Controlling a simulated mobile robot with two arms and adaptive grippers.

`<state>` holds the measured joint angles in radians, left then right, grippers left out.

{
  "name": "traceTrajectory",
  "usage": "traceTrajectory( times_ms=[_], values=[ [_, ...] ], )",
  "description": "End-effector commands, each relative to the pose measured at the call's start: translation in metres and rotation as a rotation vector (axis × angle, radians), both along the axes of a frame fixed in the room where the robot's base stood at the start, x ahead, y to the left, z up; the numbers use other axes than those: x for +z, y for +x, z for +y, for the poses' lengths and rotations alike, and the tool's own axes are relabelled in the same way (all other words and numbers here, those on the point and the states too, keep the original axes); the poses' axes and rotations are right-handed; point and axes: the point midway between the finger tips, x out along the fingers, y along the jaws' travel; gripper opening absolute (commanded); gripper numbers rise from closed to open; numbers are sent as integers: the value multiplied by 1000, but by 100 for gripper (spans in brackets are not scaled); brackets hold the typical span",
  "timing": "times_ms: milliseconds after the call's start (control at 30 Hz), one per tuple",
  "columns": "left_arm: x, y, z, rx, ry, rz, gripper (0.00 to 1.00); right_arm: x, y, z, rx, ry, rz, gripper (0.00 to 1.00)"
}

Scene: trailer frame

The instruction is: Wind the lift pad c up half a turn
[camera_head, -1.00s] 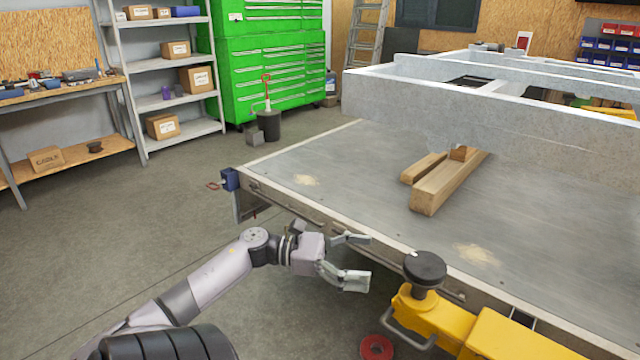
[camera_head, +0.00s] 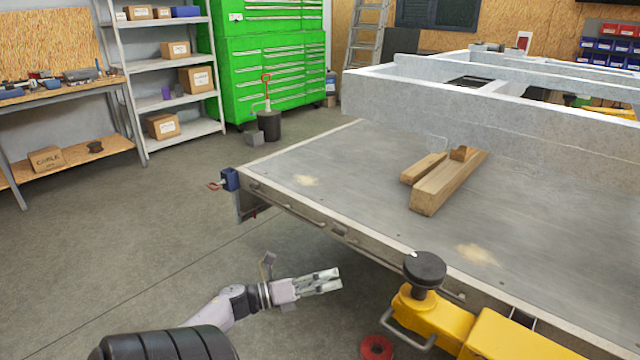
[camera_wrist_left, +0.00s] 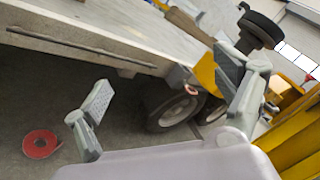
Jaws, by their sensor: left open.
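A round black lift pad (camera_head: 425,268) sits on the end of a yellow lift arm (camera_head: 445,318), close to the front edge of the grey trailer deck. I take it for pad c; no letter shows. It also shows at the upper right of the left wrist view (camera_wrist_left: 262,30), beyond one finger. My left gripper (camera_head: 334,279) is to the left of the pad, apart from it, with its fingers pointing right. In the left wrist view its fingers (camera_wrist_left: 165,85) are wide apart with nothing between them. My right gripper is not in view.
The trailer deck (camera_head: 330,180) has timber blocks (camera_head: 445,185) on it and a blue clamp (camera_head: 229,180) at its corner. A red ring (camera_head: 377,347) lies on the floor below the yellow arm. A wheel (camera_wrist_left: 178,105) shows under the deck. The floor at left is clear.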

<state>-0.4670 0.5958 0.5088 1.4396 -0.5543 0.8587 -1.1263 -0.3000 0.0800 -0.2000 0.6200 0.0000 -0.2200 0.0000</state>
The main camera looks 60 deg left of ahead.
Motion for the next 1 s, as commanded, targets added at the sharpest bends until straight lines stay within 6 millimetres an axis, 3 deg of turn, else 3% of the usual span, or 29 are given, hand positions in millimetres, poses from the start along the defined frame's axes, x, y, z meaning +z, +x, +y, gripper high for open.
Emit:
traceTrajectory(
  times_ms=[300, 500, 700, 1000],
  values=[
    [-62, -5, 10, 141, -243, 134, 90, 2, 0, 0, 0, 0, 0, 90],
    [-93, -10, 11, 208, -358, 197, 90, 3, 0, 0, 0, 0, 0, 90],
    [-108, -13, 11, 242, -414, 228, 90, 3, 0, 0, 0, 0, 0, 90],
    [-111, -14, 11, 246, -422, 233, 90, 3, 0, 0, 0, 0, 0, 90]
  ],
)
